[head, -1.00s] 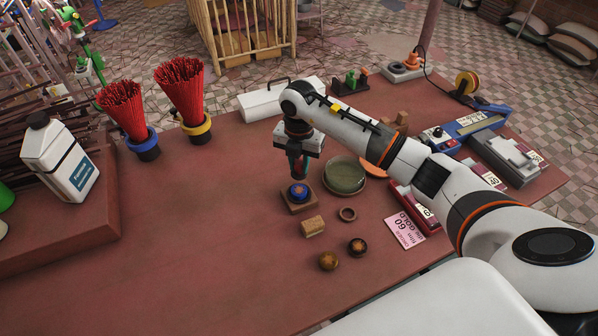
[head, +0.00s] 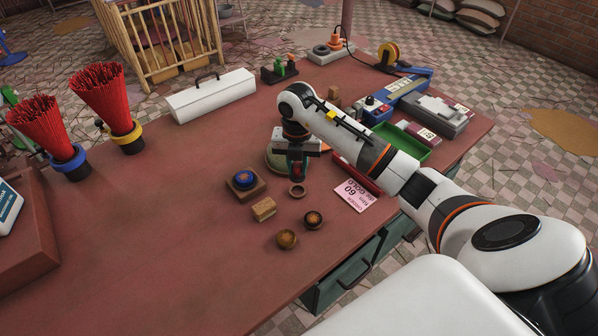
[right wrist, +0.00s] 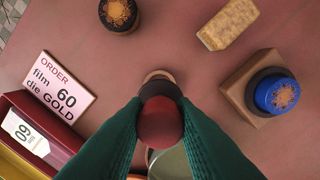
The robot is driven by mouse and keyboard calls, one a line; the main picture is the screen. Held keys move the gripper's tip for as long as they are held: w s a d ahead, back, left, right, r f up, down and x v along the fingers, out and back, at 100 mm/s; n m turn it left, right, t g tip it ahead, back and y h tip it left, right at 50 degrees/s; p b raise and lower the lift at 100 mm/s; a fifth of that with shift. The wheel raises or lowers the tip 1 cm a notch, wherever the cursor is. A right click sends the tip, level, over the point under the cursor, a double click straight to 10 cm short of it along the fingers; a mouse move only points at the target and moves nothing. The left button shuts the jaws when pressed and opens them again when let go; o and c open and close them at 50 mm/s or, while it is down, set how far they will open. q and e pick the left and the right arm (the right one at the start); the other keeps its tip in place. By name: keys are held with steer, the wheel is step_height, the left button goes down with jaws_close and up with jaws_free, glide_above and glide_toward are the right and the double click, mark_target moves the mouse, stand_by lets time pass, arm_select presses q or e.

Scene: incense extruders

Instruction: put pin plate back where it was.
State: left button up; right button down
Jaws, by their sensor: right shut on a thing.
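My right gripper (head: 297,170) points down just above a small tan ring (head: 297,191) on the table. In the right wrist view its green fingers (right wrist: 160,118) are shut on a dark red round knob (right wrist: 160,125) with a dark collar below it. I cannot tell whether this held thing is the pin plate. The ring (right wrist: 158,75) shows partly behind the collar; whether they touch is unclear. A blue-topped round piece (head: 244,178) with a gold mark sits on a square wooden block (head: 258,190) to the left. My left gripper is not in view.
A tan block (head: 264,209) and two dark round pieces, one (head: 287,239) and another (head: 313,220), lie in front. A pink order card (head: 354,195) is at right. A green dish (head: 274,161) stands behind the gripper.

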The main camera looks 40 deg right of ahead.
mark_target(297, 176)
steer(key=shift+s+f, duration=0.15)
steer(key=shift+f, duration=0.4)
step_height(297, 176, down, 3)
steer(key=shift+r+p, duration=0.1)
steer(key=shift+p, duration=0.3)
steer(key=shift+f+b, duration=0.45)
steer(key=shift+f, duration=0.25)
steer(key=c, duration=1.2)
jaws_free()
steer(key=shift+r+p, duration=0.4)
steer(key=shift+r, duration=0.2)
step_height(297, 176, up, 12)
steer(key=shift+r+b, duration=0.1)
steer(key=shift+b, duration=1.05)
